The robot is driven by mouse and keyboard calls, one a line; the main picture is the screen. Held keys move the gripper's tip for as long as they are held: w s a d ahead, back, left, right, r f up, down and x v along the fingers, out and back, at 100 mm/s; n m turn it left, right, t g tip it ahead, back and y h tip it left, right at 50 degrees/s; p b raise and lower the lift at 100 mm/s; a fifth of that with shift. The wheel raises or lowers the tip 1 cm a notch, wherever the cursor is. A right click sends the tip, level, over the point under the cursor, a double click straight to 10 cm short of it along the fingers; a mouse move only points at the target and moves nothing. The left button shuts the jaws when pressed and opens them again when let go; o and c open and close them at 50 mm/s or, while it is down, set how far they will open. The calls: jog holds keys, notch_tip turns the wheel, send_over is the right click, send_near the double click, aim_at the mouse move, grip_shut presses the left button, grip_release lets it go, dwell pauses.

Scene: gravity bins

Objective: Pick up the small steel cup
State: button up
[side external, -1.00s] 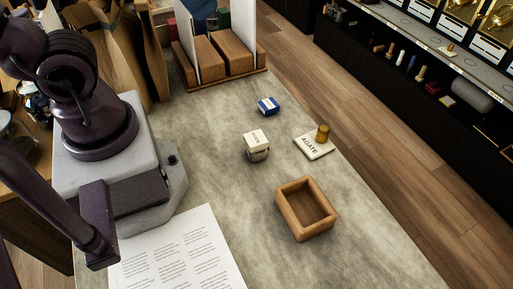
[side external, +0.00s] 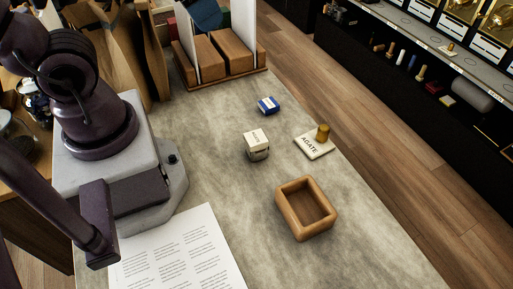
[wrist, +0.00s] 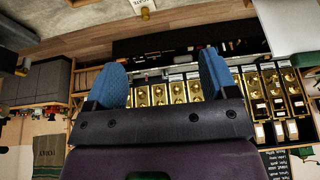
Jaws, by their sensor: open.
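No plainly recognisable small steel cup shows. In the side external view a small pale block (side external: 256,139) with a printed top stands mid-table. Its lower part looks greyish and rounded, and I cannot tell whether that is a steel cup under a card. My gripper (wrist: 162,66) shows in the wrist view with its two blue fingers wide apart and nothing between them. The wrist view faces the display shelves upside down, with a strip of the table at its top. In the side view I cannot clearly make out my gripper.
An open wooden box (side external: 285,215) sits at the front right of the table. A pale AGATE tile (side external: 311,148) bears a brass cylinder (side external: 323,133). A small blue box (side external: 268,105) lies behind. A wooden rack (side external: 184,77) stands at the back, a printed sheet (side external: 190,255) in front.

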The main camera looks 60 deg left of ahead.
jog(key=w+d+f+m+g+y, duration=0.1)
jog(key=w+f+m+g, duration=0.1)
jog(key=f+m+g, duration=0.3)
jog(key=w+f+m+y, duration=0.1)
jog(key=w+f+m, duration=0.15)
jog(key=f, duration=0.45)
jog(key=m, duration=1.1)
send_near(257, 138)
jog(key=f, duration=0.4)
jog(key=a+f, duration=0.1)
jog(key=f, duration=0.3)
jog(key=a+f, duration=0.1)
jog(key=f, duration=0.2)
jog(key=shift+s+a+f, duration=0.1)
jog(key=shift+s+f, duration=0.05)
jog(key=shift+f, duration=0.25)
jog(key=c, duration=1.3)
jog(key=shift+r, duration=0.1)
notch_tip(257, 138, up, 10)
jog(key=shift+f, duration=0.1)
